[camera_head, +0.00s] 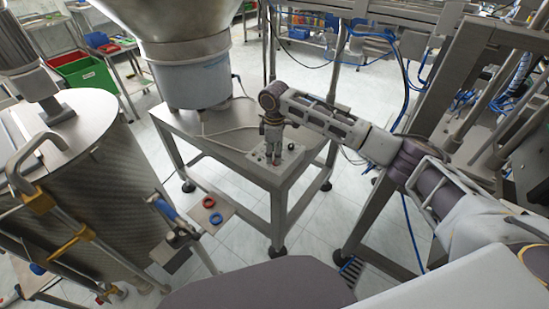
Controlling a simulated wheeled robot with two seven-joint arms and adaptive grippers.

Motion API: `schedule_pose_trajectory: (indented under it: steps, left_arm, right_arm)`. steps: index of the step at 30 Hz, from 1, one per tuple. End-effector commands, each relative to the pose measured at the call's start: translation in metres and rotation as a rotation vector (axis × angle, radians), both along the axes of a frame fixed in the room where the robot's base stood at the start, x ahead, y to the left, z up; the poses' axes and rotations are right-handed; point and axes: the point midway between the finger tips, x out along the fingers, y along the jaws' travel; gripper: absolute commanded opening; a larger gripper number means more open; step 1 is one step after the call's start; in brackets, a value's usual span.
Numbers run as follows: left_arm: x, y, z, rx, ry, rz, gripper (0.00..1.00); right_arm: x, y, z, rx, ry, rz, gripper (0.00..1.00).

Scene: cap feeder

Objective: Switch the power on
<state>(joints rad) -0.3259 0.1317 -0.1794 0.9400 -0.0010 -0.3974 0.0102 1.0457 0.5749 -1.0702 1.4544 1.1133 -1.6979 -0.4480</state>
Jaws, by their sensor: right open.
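My right arm reaches in from the right, and its gripper (273,158) points down over the front corner of the metal feeder table (222,140). The gripper is open, with its fingertips close to a small control panel (286,163) on that corner. A small dark knob (291,146) shows on the table just right of the gripper. I cannot tell whether the fingers touch the panel. The gripper hides part of the panel, and the power switch cannot be made out. My left gripper is not in view.
A large metal hopper with a bowl (190,82) stands on the table behind the gripper. A big steel drum (100,165) fills the left. A small plate with red and blue rings (209,202) sits front left. A metal frame (415,120) stands at right.

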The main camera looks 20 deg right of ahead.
Motion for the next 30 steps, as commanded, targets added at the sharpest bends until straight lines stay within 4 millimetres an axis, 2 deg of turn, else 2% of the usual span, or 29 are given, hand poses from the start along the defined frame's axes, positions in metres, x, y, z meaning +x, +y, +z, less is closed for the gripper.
schedule_pose_trajectory:
  steps: [7,19,30]
  left_arm:
    - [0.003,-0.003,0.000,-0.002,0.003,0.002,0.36]
    - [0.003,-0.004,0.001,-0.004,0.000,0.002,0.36]
    - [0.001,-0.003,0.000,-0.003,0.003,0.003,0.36]
  right_arm:
    - [0.000,0.000,-0.021,0.000,0.000,0.000,0.48]
    - [0.000,0.000,-0.025,0.000,-0.001,0.000,0.48]
    - [0.000,0.000,-0.025,0.000,-0.001,0.000,0.03]
